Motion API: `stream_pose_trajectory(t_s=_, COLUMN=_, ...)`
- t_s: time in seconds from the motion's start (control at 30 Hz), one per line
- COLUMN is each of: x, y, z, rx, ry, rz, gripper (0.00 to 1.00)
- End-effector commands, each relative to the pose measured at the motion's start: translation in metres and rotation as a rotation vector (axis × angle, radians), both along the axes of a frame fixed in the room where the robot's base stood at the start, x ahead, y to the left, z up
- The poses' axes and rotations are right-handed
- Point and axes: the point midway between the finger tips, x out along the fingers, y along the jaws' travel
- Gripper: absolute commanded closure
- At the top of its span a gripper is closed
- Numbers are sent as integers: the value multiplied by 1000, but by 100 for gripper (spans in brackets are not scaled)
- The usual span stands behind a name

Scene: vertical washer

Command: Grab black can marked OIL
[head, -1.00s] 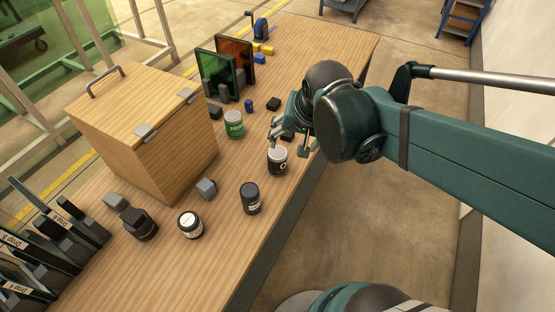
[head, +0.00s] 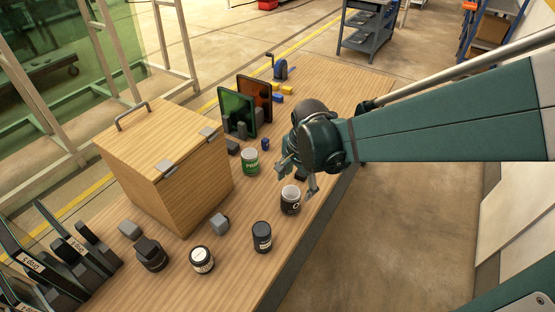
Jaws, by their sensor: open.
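A black can (head: 290,202) with a pale top and a white letter that looks like an O stands upright near the right edge of the table. The rest of its marking is not readable. My gripper (head: 297,178) is open and empty just behind and above this can, with its fingers pointing down toward the tabletop. I cannot tell whether a finger touches the can.
A green can (head: 250,161), a dark can (head: 262,237) and a dark jar with a white label (head: 201,260) stand nearby. A grey block (head: 219,223) lies between them. A hinged wooden box (head: 165,165) fills the table's left side. Dark racks (head: 75,250) stand front left.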

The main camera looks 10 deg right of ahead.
Motion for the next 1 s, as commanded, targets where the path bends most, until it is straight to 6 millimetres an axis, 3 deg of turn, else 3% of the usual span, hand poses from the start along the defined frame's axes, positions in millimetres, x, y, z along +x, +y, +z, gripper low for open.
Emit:
stream_pose_trajectory(t_s=0.6, x=24, y=8, z=-57, rx=27, ry=141, rz=-336, gripper=39)
stream_pose_trajectory(t_s=1.0, x=26, y=10, z=-69, rx=26, ry=166, rz=-400, gripper=39)
